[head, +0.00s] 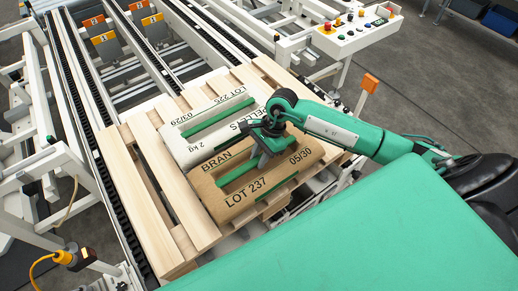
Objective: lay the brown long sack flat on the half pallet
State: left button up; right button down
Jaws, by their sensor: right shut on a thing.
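The brown long sack (228,200) reads "BRAN", "05/30" and "LOT 237" and has green stripes. It lies at the near right part of the half pallet (178,200), beside a white sack, and looks flat. I cannot tell whether it fully touches the boards. My right gripper (264,150) is over the brown sack's far edge, close to the white sack, and is shut on the brown sack; its fingertips are partly hidden. My left gripper is not in view.
The white sack (180,148) lies on the pallet just beyond the brown one. Bare slats show on the pallet's left side. A conveyor frame (75,100) runs along the left. A control box with buttons (350,35) stands at the back right.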

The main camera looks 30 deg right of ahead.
aim_at(259, 159)
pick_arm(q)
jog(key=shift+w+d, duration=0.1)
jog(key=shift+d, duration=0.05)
pick_arm(e)
jog(key=shift+w, duration=0.1)
jog(key=c, duration=1.2)
grip_release()
jog(key=shift+f, duration=0.15)
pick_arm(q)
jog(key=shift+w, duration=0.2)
pick_arm(e)
jog(key=b+v, duration=0.1)
jog(key=v, duration=0.3)
jog(key=shift+d+r, duration=0.1)
jog(key=shift+r, duration=0.15)
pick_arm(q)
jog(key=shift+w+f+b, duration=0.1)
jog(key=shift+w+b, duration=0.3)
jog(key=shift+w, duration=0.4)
pick_arm(e)
jog(key=v, duration=0.7)
jog(key=shift+r, duration=0.35)
